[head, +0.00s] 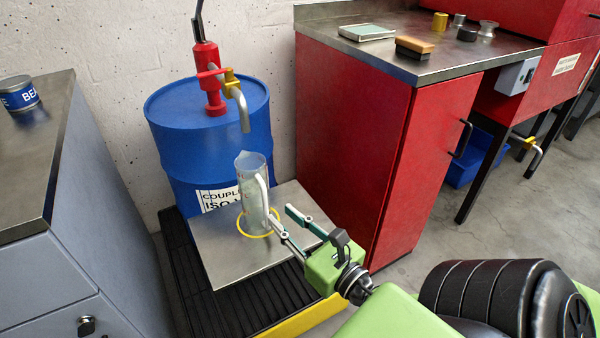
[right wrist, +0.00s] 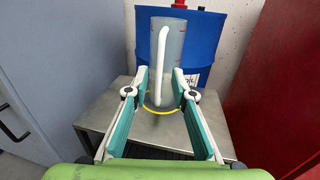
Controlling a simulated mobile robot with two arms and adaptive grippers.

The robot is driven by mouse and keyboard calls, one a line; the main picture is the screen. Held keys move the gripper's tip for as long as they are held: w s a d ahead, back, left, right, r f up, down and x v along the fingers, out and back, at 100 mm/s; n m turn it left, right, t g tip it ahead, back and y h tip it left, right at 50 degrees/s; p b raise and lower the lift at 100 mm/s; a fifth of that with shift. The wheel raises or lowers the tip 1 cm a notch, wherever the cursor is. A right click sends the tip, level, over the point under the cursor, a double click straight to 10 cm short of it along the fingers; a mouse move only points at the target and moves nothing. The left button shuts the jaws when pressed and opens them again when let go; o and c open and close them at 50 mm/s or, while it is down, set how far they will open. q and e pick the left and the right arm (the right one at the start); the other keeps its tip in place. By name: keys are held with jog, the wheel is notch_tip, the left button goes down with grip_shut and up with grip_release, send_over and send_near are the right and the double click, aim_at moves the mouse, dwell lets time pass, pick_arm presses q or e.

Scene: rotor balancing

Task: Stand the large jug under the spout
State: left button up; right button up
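The large jug (head: 250,198) is clear, with a pale handle. It stands upright on the metal plate (head: 222,250), within the yellow ring (head: 243,232), its mouth below the spout (head: 241,110) of the red pump. My right gripper (head: 281,213) is open on the handle side of the jug; in the head view its far fingertip is clear of the jug. In the right wrist view the jug (right wrist: 179,50) shows beyond and between the spread fingers (right wrist: 160,82), handle facing me. Whether the near fingertip touches it I cannot tell. My left gripper is not in view.
The blue drum (head: 178,140) with the pump (head: 208,75) stands behind the plate. A black grate (head: 195,290) with a yellow edge lies below. A red cabinet (head: 350,130) stands to the right and a grey cabinet (head: 60,220) to the left.

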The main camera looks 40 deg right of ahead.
jog(key=s+d+f+m+g+h, duration=0.2)
jog(key=s+d+f+m+h, duration=0.15)
jog(key=m, duration=0.95)
jog(key=a+f+m+g, duration=0.1)
jog(key=a+f+m, duration=0.1)
jog(key=m, duration=0.3)
jog(key=w+a+f+m+g+y, duration=0.1)
jog(key=a+f+m+g, duration=0.1)
jog(key=a+f+m, duration=0.1)
jog(key=a+f+m+g+y, duration=0.1)
jog(key=a+f+m, duration=0.2)
jog(key=m, duration=0.4)
jog(key=shift+w+a+g+y+b, duration=0.3)
jog(key=shift+a+b, duration=0.1)
jog(key=shift+a, duration=0.2)
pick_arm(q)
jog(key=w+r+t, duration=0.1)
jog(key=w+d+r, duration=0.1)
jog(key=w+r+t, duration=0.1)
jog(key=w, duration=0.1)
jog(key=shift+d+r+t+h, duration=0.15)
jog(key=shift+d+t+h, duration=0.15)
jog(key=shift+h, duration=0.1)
pick_arm(e)
jog(key=a+m+y, duration=0.4)
jog(key=a+m, duration=0.1)
jog(key=a, duration=0.4)
jog(key=shift+w+a+g, duration=0.3)
jog(key=shift+w+g, duration=0.05)
jog(key=shift+g, duration=0.05)
